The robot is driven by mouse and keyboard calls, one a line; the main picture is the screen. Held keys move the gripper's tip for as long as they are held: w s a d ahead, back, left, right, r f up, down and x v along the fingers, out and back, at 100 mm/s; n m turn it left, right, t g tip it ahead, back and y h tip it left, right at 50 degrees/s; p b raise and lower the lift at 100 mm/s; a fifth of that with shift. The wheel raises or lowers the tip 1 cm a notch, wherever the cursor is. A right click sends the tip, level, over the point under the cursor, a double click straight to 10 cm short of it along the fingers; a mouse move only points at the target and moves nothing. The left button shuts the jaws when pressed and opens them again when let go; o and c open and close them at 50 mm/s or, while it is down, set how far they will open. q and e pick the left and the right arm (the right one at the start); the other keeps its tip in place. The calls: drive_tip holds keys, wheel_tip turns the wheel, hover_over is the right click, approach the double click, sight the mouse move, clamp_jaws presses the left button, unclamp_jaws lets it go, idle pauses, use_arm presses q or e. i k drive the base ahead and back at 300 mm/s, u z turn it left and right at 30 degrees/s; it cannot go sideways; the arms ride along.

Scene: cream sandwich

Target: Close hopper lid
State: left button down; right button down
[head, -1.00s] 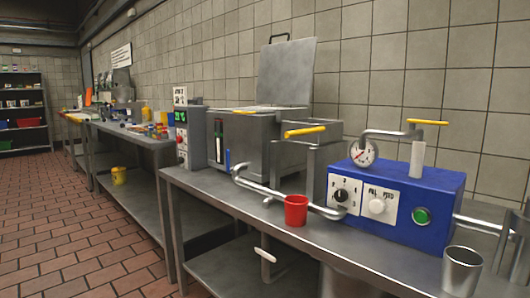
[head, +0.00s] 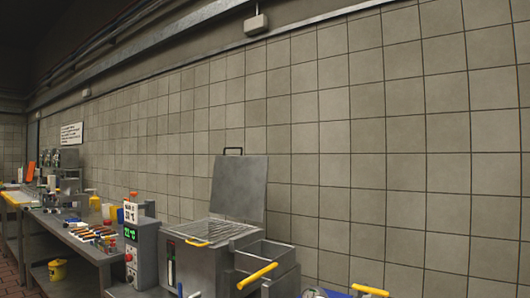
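The hopper lid (head: 239,188) is a flat grey metal plate with a dark handle (head: 233,150) along its top edge. It stands raised, nearly upright, at the back of the steel hopper machine (head: 196,262) near the wall. The machine's top opening (head: 214,230) shows slats or a grate, with a yellow handle (head: 197,242) at its front edge. Neither of my grippers is in the head view.
A control box with a green display (head: 130,234) stands left of the machine. The tiled wall is behind.

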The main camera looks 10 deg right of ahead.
sight(238, 190)
drive_tip(key=u, duration=0.7)
drive_tip(key=i, duration=0.6)
drive_tip(key=u, duration=0.5)
drive_tip(key=i, duration=0.75)
drive_tip(key=z, duration=0.45)
